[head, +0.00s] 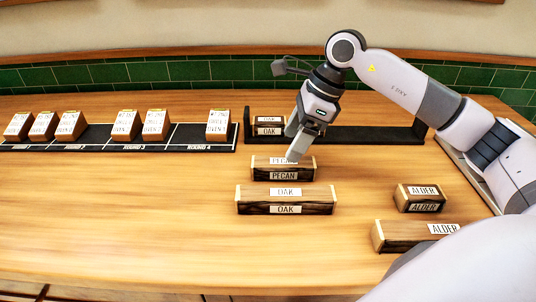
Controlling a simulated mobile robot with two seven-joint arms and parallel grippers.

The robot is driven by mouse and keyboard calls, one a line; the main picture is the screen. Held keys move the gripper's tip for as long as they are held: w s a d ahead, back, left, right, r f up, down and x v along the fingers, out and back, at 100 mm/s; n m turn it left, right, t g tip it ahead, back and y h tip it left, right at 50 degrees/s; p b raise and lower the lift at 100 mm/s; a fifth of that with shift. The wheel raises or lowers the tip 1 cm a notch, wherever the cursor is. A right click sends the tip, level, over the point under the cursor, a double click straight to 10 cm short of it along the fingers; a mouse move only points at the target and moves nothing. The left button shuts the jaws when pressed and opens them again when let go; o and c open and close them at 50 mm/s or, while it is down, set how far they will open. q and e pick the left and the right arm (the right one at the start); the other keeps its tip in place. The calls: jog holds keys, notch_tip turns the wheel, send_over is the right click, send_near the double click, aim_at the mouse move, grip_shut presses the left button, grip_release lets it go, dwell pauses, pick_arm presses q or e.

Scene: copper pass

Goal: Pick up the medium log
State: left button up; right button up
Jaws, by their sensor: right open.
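The log labelled PECAN (282,174) lies on the wooden counter (130,215). It is in between in length among the loose logs here. My right gripper (296,152) points down at its right half, and its fingers cover part of the top label. The gripper is open; I cannot tell whether the fingers touch the log. A longer OAK log (242,200) lies just in front of it. A short ALDER log (404,202) and another ALDER log (395,238), partly covered by my arm, lie to the right. My left gripper is not in view.
A black rack (370,133) behind the gripper holds an OAK log (268,126) at its left end. A black board (100,146) with round labels and several wooden blocks with cards stands at the left. The front left counter is clear.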

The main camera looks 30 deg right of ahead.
aim_at(284, 161)
jog(key=shift+w+f, duration=0.1)
jog(key=shift+w, duration=0.05)
jog(key=x, duration=0.4)
jog(key=s+x, duration=0.1)
jog(key=x, duration=0.1)
jog(key=shift+w+f+p, duration=0.1)
jog(key=shift+f+p, duration=0.3)
jog(key=shift+f, duration=0.05)
jog(key=shift+c, duration=0.4)
jog(key=c, duration=1)
jog(key=shift+c, duration=0.3)
jog(key=shift+r, duration=0.1)
